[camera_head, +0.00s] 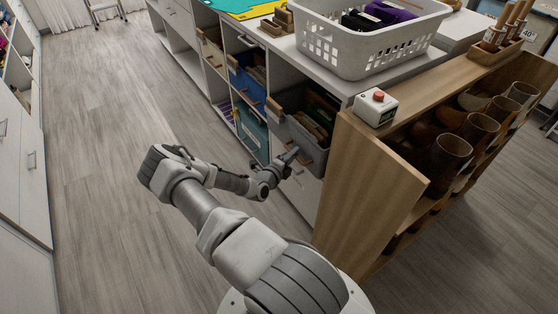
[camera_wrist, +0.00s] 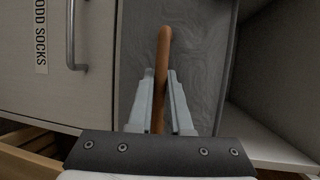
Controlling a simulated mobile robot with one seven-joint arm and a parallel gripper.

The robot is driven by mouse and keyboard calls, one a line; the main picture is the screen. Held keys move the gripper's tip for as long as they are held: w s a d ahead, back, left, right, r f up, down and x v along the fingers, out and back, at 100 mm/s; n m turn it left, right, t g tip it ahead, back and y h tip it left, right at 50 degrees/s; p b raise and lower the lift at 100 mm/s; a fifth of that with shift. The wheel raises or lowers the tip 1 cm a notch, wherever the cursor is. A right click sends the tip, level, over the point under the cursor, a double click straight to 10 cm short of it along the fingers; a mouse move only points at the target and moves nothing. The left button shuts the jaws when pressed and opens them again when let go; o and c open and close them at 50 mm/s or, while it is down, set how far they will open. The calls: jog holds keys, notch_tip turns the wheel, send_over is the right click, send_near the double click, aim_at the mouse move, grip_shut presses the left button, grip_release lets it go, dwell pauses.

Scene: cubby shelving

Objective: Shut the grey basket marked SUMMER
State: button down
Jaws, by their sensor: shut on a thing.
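The grey basket (camera_head: 318,157) stands out from its cubby below the white counter, with brown and green things inside it. In the wrist view its grey front (camera_wrist: 205,62) fills the middle, with an orange-brown wooden handle (camera_wrist: 163,45) on it. My gripper (camera_head: 291,156) is at the basket's front. In the wrist view my gripper (camera_wrist: 160,82) has its two fingers on either side of the handle, shut on it. No SUMMER marking can be read in either view.
A blue basket (camera_head: 246,86) and a teal one (camera_head: 250,131) are in cubbies to the left. A door marked ODD SOCKS (camera_wrist: 41,35) is beside the basket. A wooden rack (camera_head: 365,190) stands close on the right. Open floor (camera_head: 110,150) lies left.

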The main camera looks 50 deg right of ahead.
aim_at(302, 150)
jog(key=shift+s+d+r, duration=0.1)
jog(key=shift+s+d, duration=0.1)
jog(key=shift+d, duration=0.6)
jog(key=shift+s+d, duration=0.2)
jog(key=shift+d, duration=0.55)
jog(key=c, duration=1.1)
grip_release()
jog(key=shift+d, duration=0.1)
jog(key=shift+r, duration=0.1)
jog(key=p+v, duration=0.4)
jog(key=v, duration=1.3)
jog(key=shift+a, duration=0.4)
